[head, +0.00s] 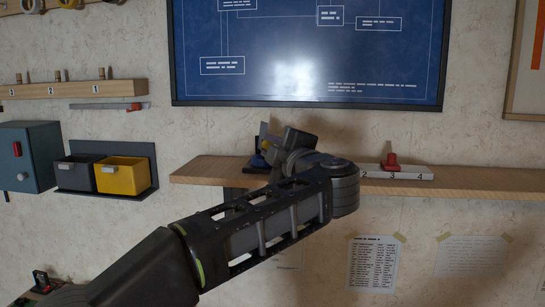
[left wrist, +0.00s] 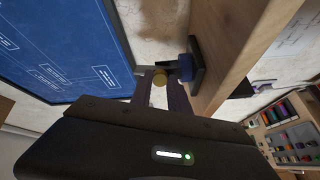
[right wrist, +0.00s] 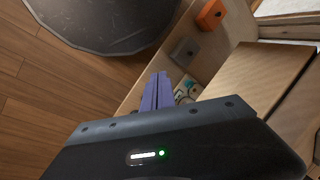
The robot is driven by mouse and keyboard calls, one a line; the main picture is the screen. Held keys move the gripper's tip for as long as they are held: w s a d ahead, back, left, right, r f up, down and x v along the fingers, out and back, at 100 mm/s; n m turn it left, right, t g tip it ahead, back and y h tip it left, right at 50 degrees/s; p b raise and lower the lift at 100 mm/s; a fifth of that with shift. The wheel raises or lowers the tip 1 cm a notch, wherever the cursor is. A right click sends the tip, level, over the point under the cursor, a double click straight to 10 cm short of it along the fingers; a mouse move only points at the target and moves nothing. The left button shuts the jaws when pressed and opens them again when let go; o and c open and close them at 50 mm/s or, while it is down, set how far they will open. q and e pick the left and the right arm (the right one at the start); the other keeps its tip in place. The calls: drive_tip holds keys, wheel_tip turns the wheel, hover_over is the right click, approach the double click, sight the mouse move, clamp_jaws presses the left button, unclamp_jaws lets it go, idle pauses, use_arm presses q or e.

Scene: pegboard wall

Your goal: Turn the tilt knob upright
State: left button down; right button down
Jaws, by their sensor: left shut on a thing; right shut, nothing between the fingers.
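A small device with a blue body and dark base (head: 258,162) stands on the wooden wall shelf, largely hidden behind my left gripper (head: 275,145) in the head view. In the left wrist view the blue body (left wrist: 187,68) is beside the shelf edge. A round yellowish knob (left wrist: 160,80), which appears to be the tilt knob, lies between the fingertips of my left gripper (left wrist: 160,90). The fingers are closed on it. Its exact tilt cannot be told. My right gripper (right wrist: 158,92) shows only in the right wrist view, shut and empty.
The wooden shelf (head: 210,171) also carries a numbered white strip with a red piece (head: 390,162). A blue framed board (head: 300,50) hangs above. A yellow bin (head: 122,175) and blue cabinet (head: 20,160) are left. Orange (right wrist: 211,14) and grey (right wrist: 184,51) blocks are near my right gripper.

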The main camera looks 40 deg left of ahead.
use_arm(q)
drive_tip(key=shift+n+b, duration=0.4)
drive_tip(key=shift+n, duration=0.4)
drive_tip(key=c, duration=1.3)
unclamp_jaws()
drive_tip(key=shift+o, duration=0.2)
